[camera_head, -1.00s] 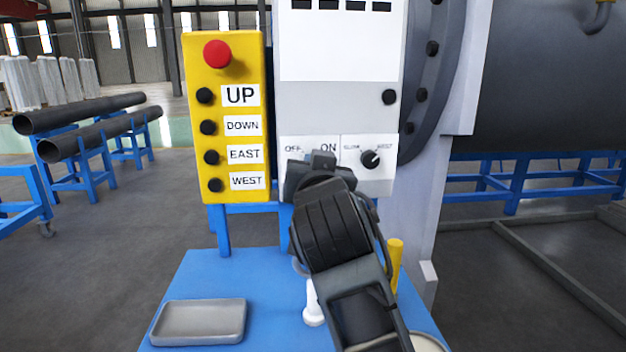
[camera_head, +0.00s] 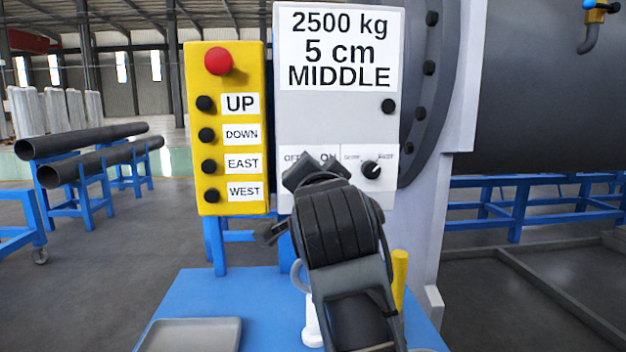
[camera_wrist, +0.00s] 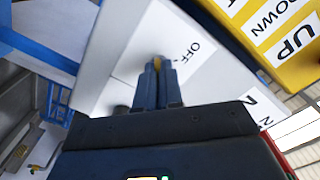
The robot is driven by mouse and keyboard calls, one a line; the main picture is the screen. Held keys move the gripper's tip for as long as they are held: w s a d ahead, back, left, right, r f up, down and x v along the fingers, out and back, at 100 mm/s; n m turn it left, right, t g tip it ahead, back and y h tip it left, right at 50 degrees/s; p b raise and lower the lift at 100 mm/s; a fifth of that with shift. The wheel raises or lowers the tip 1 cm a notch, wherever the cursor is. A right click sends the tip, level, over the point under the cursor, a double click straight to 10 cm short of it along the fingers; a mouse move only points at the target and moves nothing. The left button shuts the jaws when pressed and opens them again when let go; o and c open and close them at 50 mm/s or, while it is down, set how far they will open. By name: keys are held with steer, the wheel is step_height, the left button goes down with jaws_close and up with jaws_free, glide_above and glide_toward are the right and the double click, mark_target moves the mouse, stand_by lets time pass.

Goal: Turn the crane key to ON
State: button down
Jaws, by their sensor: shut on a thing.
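The crane key sits on the grey control box (camera_head: 330,120), below its screen, between the OFF label (camera_head: 292,157) and the ON label (camera_head: 328,157). My gripper (camera_head: 318,168) covers the key in the head view, so its angle cannot be read there. In the wrist view my gripper (camera_wrist: 160,68) has its two fingers close together at the white label plate, beside the OFF label (camera_wrist: 195,50). It is shut on the key, of which only a small yellowish bit shows between the fingertips. The screen (camera_head: 338,48) reads "2500 kg, 5 cm, MIDDLE".
A speed knob (camera_head: 371,170) is just right of my gripper. The yellow button box (camera_head: 228,140) with a red button stands close on the left. Below is a blue table (camera_head: 200,290) with a grey tray (camera_head: 190,335), a white object (camera_head: 312,325) and a yellow cylinder (camera_head: 399,270).

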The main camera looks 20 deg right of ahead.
stand_by(0.4)
steer(key=c, duration=1.3)
jaws_free()
steer(key=v, duration=0.7)
steer(key=shift+s+a, duration=0.1)
steer(key=shift+s, duration=0.25)
steer(key=shift+s, duration=0.1)
